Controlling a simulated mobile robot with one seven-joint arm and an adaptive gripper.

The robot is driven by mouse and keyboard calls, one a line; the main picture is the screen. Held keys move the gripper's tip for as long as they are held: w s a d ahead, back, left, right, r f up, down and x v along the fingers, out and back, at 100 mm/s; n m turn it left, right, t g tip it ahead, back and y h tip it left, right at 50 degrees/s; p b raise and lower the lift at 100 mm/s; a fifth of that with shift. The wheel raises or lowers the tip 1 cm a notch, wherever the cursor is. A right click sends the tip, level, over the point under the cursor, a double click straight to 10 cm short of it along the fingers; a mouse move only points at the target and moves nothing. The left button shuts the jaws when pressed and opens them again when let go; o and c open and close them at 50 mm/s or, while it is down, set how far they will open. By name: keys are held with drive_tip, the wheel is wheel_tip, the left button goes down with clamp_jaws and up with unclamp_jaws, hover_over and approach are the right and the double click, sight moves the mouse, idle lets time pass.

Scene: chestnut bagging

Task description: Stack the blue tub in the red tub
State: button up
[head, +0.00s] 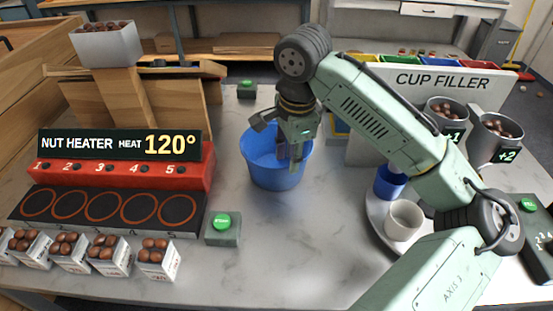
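A blue tub (262,172) stands upright on the grey counter near the middle of the head view. My gripper (289,154) points down at the tub's right side, with its fingers overlapping the tub's opening and rim. I cannot make out whether the fingers are apart or closed on the tub's wall. My gripper and wrist hide part of the tub's far rim. I see no red tub in this view; my arm covers part of the counter to the right.
The nut heater (120,165) and several filled boxes (108,262) are at left. A green-button box (222,237) stands in front of the tub. The cup filler (375,150) is behind my arm. A tray holds a white cup (403,222) and a blue cup (389,184). The front-middle counter is clear.

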sight(287, 172)
drive_tip(key=shift+w+a+f+p, duration=0.1)
drive_tip(key=shift+f+p, duration=0.1)
drive_tip(key=shift+f, duration=0.8)
drive_tip(key=shift+w+a+f+p, duration=0.15)
drive_tip(key=shift+f+p, duration=0.1)
drive_tip(key=shift+f, duration=0.7)
drive_tip(key=shift+w+a+f+p, duration=0.1)
drive_tip(key=shift+f+p, duration=0.1)
drive_tip(key=shift+f, duration=0.8)
drive_tip(key=shift+c, duration=0.5)
clamp_jaws()
